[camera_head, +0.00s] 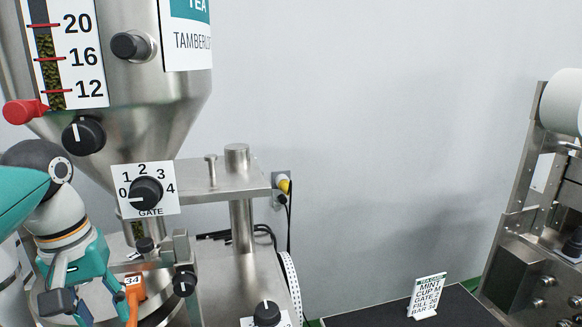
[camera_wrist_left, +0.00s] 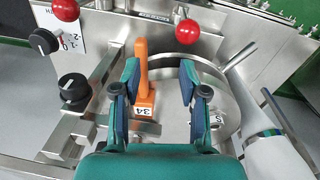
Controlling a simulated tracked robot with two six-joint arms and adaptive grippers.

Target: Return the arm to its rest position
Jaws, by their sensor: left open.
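My left gripper (camera_head: 88,303) is at the lower left of the head view, its teal fingers pointing down beside the tea machine. It also shows in the left wrist view (camera_wrist_left: 160,78), open, with a wide gap and nothing held between the fingers. An orange upright bar labelled 34 (camera_wrist_left: 142,70) shows in the gap, nearer the left finger; I cannot tell how far below the fingers it is. In the head view the orange bar (camera_head: 133,290) stands just right of the gripper. My right gripper is not in view.
The steel hopper (camera_head: 140,95) rises close above my left arm, with the gate dial (camera_head: 146,193) below it. A steel post (camera_head: 241,230) stands to the right. A card (camera_head: 427,296) stands on a dark mat (camera_head: 372,311). Another machine (camera_head: 535,240) is at far right.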

